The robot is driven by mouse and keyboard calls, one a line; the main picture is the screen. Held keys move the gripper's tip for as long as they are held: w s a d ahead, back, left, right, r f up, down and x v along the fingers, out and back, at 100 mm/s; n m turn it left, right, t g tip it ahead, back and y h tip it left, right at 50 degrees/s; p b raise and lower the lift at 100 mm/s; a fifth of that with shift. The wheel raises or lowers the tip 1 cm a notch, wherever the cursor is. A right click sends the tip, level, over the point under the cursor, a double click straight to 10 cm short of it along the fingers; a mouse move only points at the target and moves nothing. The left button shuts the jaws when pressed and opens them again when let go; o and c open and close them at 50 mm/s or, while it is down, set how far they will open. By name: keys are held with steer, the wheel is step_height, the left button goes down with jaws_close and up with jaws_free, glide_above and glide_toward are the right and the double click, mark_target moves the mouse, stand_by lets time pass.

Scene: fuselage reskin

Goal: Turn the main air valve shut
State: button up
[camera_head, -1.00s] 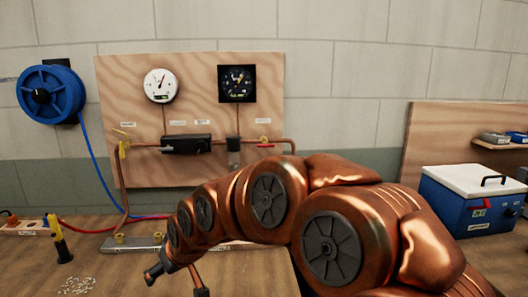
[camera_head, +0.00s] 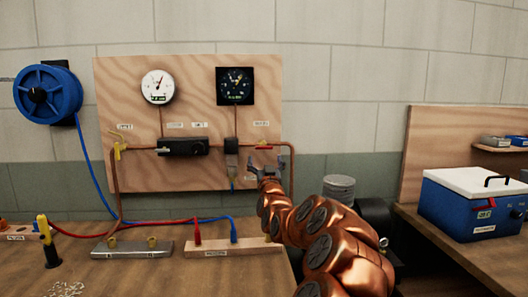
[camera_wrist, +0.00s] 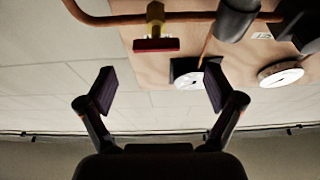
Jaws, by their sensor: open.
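A valve with a red bar handle (camera_head: 264,147) sits on the copper pipe at the right of the wooden panel. In the wrist view, its red handle (camera_wrist: 156,44) lies parallel to the pipe on a brass body. A second valve with a yellow handle (camera_head: 118,151) is at the panel's left. The labels are too small to tell which is the main one. My gripper (camera_head: 264,170) is just below the red-handled valve in the head view. In the wrist view my gripper (camera_wrist: 158,90) is open and empty, with the red handle beyond its fingertips, apart from them.
The panel (camera_head: 190,85) carries a white gauge (camera_head: 158,87), a black gauge (camera_head: 235,86) and a dark regulator (camera_head: 183,147). A blue hose reel (camera_head: 47,92) hangs at left. Red and blue hoses cross the bench below. A blue cooler box (camera_head: 470,205) stands at right.

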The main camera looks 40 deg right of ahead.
mark_target(264, 148)
steer(key=shift+w+d+r, duration=0.35)
steer(key=shift+d+r, duration=0.1)
steer(key=shift+d, duration=0.15)
steer(key=shift+p+x, duration=0.9)
steer(key=shift+x, duration=2.25)
steer(key=c, duration=1.2)
